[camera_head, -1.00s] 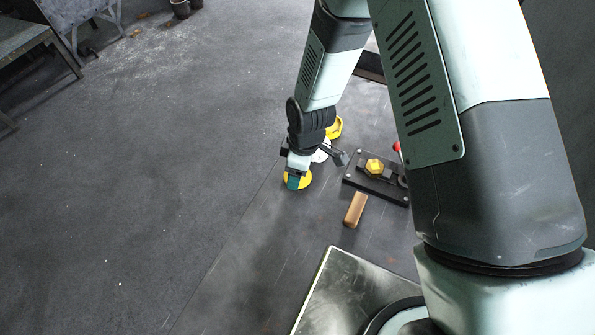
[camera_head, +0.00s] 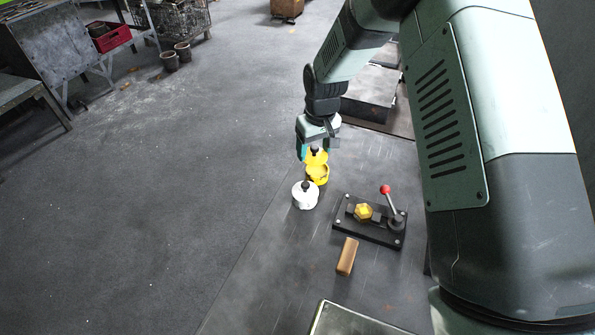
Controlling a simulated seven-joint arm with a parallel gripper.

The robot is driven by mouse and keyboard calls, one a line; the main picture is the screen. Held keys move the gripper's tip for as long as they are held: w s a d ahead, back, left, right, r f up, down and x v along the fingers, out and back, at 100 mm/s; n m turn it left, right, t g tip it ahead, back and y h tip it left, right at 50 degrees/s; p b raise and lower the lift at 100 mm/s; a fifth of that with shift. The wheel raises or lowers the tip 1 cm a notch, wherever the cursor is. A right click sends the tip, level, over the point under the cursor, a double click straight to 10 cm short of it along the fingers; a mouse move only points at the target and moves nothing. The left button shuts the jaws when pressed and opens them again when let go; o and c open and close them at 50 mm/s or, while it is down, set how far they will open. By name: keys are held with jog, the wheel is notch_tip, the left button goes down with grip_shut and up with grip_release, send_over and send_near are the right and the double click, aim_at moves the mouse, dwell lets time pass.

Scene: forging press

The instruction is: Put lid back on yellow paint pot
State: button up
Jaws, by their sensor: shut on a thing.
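The yellow paint pot (camera_head: 317,175) stands on the dark table, left of the black fixture, and its opening shows. The yellow lid (camera_head: 316,158), with a dark knob, is just above the pot's far side. My gripper (camera_head: 314,150) is shut on the lid by its knob. The lid overlaps the pot's far rim in the picture; I cannot tell whether they touch. The gripper's body partly hides the knob and fingertips.
A white pot (camera_head: 304,197) with a dark-knobbed lid stands just nearer than the yellow pot. A black fixture (camera_head: 370,222) with a yellow hex piece and a red-knobbed lever (camera_head: 389,198) is to the right. A wooden block (camera_head: 347,257) lies nearer.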

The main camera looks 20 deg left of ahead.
aim_at(319, 153)
jog(key=shift+w+d+m, duration=0.15)
jog(key=shift+w+m, duration=0.25)
jog(key=shift+w, duration=0.15)
jog(key=shift+w+d+m, duration=0.15)
jog(key=shift+w+m, duration=0.25)
jog(key=shift+w, duration=0.1)
jog(key=shift+f, duration=3.15)
jog(key=shift+f, duration=0.1)
jog(key=shift+c, duration=0.2)
jog(key=o, duration=1.1)
jog(key=shift+o, duration=0.4)
jog(key=shift+r, duration=3.5)
